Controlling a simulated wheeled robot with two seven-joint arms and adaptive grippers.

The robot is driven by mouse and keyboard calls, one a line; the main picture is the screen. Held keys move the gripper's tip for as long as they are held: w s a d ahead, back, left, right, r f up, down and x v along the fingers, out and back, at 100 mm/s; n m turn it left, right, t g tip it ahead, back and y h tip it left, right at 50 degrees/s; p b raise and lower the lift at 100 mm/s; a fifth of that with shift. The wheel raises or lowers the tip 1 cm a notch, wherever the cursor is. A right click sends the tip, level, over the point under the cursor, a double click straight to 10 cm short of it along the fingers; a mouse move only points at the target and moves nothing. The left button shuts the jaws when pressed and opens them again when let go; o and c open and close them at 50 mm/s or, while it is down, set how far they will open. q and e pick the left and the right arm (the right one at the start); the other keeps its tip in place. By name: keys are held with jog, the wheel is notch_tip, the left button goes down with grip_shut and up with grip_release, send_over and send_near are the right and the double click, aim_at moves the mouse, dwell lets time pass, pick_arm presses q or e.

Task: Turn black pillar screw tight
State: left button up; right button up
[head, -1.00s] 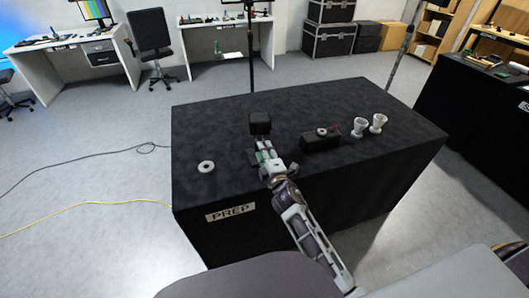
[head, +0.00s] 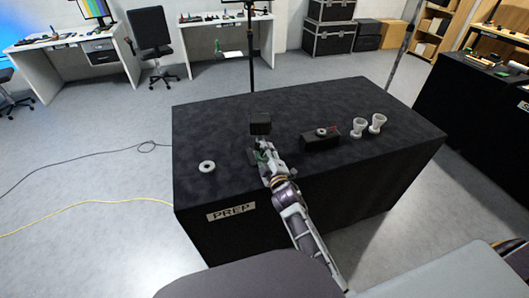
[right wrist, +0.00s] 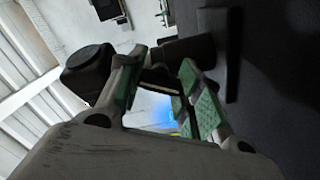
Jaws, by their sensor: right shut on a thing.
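The black pillar (head: 260,124) stands near the front middle of the black PREP table, with a blocky black head on top. Its flat base plate (head: 252,157) shows partly beside my gripper. My right gripper (head: 263,150) comes from the front and is shut on the pillar, below the head. In the right wrist view, the green-padded fingers (right wrist: 165,95) are on either side of the black stem (right wrist: 184,50). The rounded black head (right wrist: 88,68) is at left and the base (right wrist: 214,55) at right. The exact contact and the screw itself are hidden. My left gripper is out of view.
On the table (head: 215,120) a white ring (head: 207,167) lies at left. A black box (head: 318,142) with a small ring on top stands at right, beside two pale cup-shaped pieces (head: 358,128) (head: 376,123).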

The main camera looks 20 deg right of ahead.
jog(key=shift+f, duration=0.1)
jog(key=o, duration=1.2)
jog(key=shift+a, duration=0.1)
jog(key=shift+o, duration=0.2)
jog(key=shift+s, duration=0.55)
jog(key=shift+s+d, duration=0.2)
jog(key=shift+s, duration=3)
